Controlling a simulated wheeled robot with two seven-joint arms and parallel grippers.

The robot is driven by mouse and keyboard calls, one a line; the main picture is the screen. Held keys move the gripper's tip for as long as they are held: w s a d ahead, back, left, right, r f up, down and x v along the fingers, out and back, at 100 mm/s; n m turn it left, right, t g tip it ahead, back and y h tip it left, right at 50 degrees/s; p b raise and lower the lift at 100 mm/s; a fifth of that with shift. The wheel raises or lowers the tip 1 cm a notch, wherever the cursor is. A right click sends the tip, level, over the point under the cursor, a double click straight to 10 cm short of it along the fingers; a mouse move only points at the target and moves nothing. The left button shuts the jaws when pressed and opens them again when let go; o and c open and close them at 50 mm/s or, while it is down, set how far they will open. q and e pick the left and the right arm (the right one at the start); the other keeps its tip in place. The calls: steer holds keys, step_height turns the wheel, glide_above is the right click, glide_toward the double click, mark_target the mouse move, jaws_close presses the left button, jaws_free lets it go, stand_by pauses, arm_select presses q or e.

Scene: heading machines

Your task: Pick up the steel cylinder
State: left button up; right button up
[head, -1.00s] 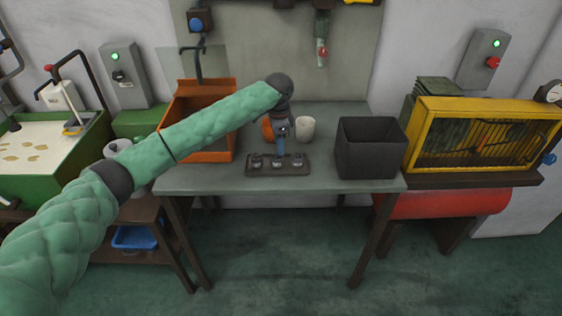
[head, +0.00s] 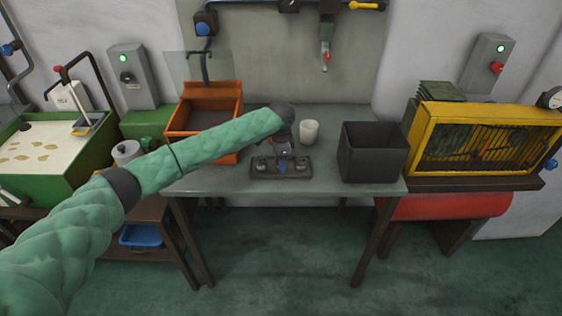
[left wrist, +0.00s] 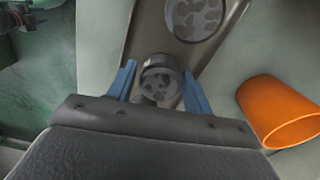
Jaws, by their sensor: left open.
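A brown rack (head: 256,175) on the grey table holds several short grey metal pieces. In the left wrist view, a steel cylinder (left wrist: 160,82) with a mottled top is between the blue fingers of my left gripper (left wrist: 158,72), which is open. I cannot tell whether the fingers touch it. A larger round metal piece (left wrist: 195,14) sits in the rack beyond it. In the head view my left gripper (head: 283,165) is low over the rack's middle, and its wrist hides part of the rack. My right gripper is not in view.
An orange cup (left wrist: 282,112) is close on the right in the wrist view. A white cup (head: 309,132) stands behind the rack. A dark open bin (head: 371,163) stands to the right, and an orange tray (head: 215,88) to the left. The table's front strip is clear.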

arm_select(q)
steer(key=shift+f, duration=0.2)
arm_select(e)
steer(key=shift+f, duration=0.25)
arm_select(q)
steer(key=shift+c, duration=0.2)
steer(key=c, duration=0.9)
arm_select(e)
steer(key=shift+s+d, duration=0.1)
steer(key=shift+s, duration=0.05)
arm_select(q)
steer(key=shift+r, duration=0.1)
